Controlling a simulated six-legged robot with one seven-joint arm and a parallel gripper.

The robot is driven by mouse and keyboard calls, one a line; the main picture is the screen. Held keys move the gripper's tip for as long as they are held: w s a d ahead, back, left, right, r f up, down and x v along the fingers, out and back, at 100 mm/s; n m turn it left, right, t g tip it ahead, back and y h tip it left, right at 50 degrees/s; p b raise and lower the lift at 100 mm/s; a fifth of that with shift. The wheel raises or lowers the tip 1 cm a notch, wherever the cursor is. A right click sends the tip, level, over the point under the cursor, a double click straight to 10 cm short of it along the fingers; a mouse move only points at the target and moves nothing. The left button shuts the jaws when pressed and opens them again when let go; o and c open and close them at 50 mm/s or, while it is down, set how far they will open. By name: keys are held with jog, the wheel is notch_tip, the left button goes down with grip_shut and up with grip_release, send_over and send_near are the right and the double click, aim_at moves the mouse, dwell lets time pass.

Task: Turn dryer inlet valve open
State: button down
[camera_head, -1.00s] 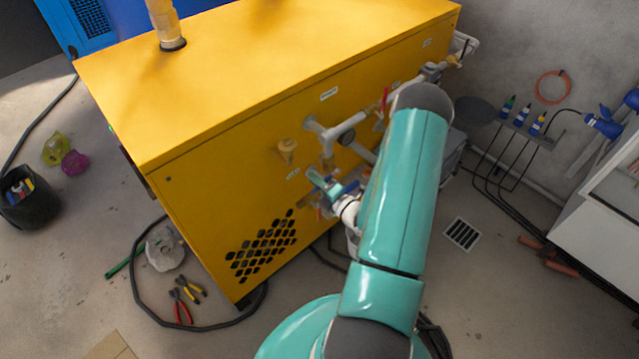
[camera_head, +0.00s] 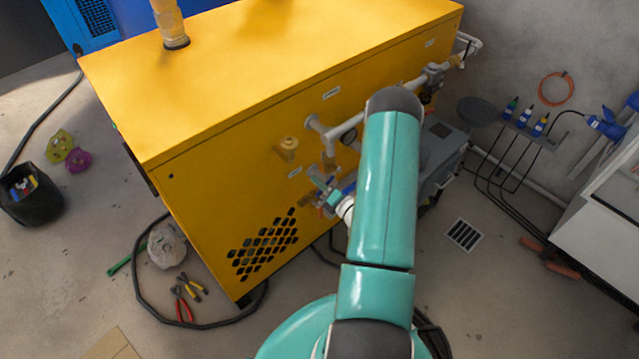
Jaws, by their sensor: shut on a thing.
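The yellow dryer cabinet (camera_head: 250,90) fills the middle of the view, with grey pipework on its right-hand side. My gripper (camera_head: 319,181) is at the lower pipework, close to the cabinet's side and above the dark vent holes. It is shut on the dryer inlet valve's handle. The handle is small and mostly covered by the gripper, so its exact angle cannot be told. A bit of blue (camera_head: 347,184) shows just right of the gripper. My teal arm covers part of the pipework behind it.
A brass-coloured fitting (camera_head: 287,149) sticks out left of the gripper. A grey pipe with a round gauge (camera_head: 348,136) is above it. A grey box-shaped unit (camera_head: 440,150) stands right of my arm. Black hose (camera_head: 139,290) and pliers (camera_head: 184,302) lie on the floor.

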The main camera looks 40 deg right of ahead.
jog(key=shift+d, duration=0.1)
jog(key=c, duration=1.4)
grip_release()
jog(key=s, duration=1.4)
jog(key=shift+d, duration=0.15)
jog(key=shift+w, duration=0.1)
